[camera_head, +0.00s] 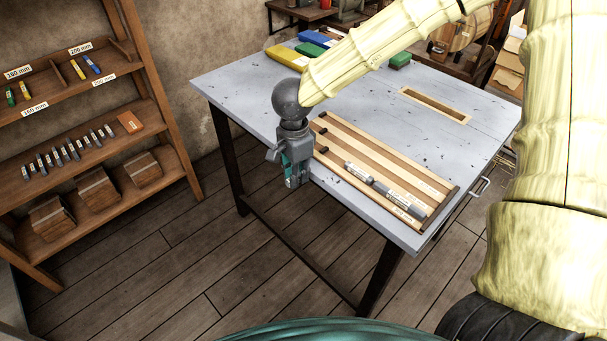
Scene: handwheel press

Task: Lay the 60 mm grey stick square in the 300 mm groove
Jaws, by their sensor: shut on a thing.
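My gripper (294,181) hangs beside the left end of the wooden groove board (388,158), in front of the table's near edge. Its teal fingers are shut on a small grey piece, apparently the grey stick, mostly hidden by the fingers; its length cannot be read. The board has several long parallel grooves with dark end pieces. Grey sticks (398,196) lie end to end in the groove nearest the front, with a lighter labelled stick (359,172) at their left. The groove labels are too small to read, so I cannot tell which is the 300 mm groove.
The grey table (240,88) carries a framed slot (435,105) and blue, yellow and green blocks (312,50) at the back. A wooden shelf (120,60) at left holds several small grey sticks (70,150) and coloured ones. Floor between is clear.

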